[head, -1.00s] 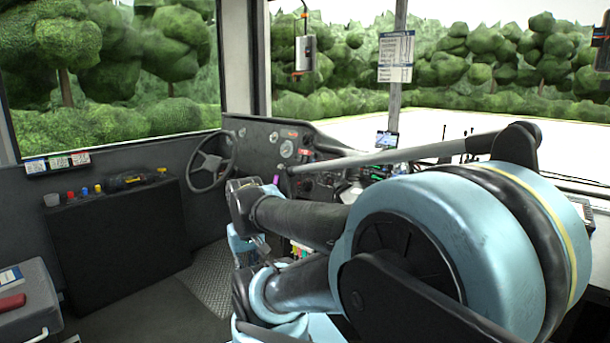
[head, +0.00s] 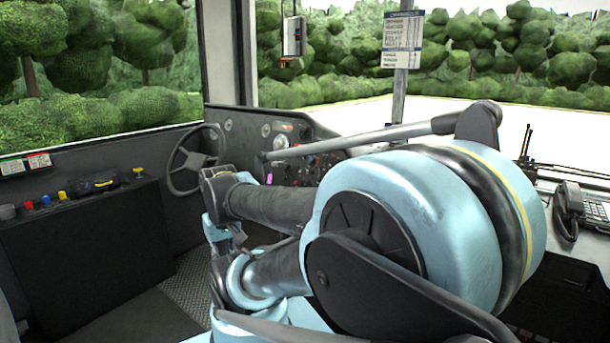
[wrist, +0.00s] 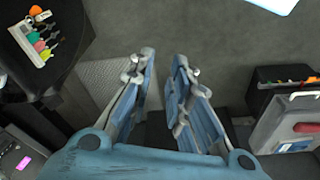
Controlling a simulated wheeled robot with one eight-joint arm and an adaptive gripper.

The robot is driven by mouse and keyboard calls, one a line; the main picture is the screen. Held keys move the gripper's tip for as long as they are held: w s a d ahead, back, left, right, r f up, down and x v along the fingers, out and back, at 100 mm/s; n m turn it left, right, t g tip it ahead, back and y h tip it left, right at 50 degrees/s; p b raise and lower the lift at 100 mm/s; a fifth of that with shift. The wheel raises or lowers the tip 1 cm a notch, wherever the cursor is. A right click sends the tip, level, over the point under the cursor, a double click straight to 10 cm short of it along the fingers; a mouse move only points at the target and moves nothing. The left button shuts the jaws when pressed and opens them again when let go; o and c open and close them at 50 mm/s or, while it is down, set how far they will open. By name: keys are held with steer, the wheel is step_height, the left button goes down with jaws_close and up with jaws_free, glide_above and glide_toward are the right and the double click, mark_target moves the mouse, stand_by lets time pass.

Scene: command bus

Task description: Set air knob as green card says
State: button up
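The green card (head: 12,167) is on the left wall under the side window in the head view, cut by the picture's left edge. Its writing is too small to read. The dashboard (head: 237,128) beside the steering wheel (head: 196,160) carries gauges and knobs. My arm hides part of it, and I cannot tell which is the air knob. In the wrist view my gripper (wrist: 162,62) points down over the floor, with its two fingers apart and nothing between them. In the head view the gripper is mostly hidden behind my arm.
A red card (head: 38,160) is beside the green one. A black cabinet (head: 95,255) with coloured items stands at left. A telephone (head: 570,205) sits at right. The wrist view shows a grey toolbox (wrist: 285,130) at right and a rack of coloured tags (wrist: 40,40) at left.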

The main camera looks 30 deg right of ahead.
steer(key=w+d+r+t+h, duration=0.2)
steer(key=w+d+r+h, duration=0.2)
steer(key=w+d, duration=0.65)
steer(key=w+d+r+t+h, duration=0.1)
steer(key=w+d+r+h, duration=0.25)
steer(key=w+d, duration=0.7)
steer(key=n+t+h, duration=0.3)
steer(key=h, duration=0.2)
glide_toward(309, 172)
steer(key=x, duration=0.8)
steer(key=shift+d, duration=0.1)
jaws_close()
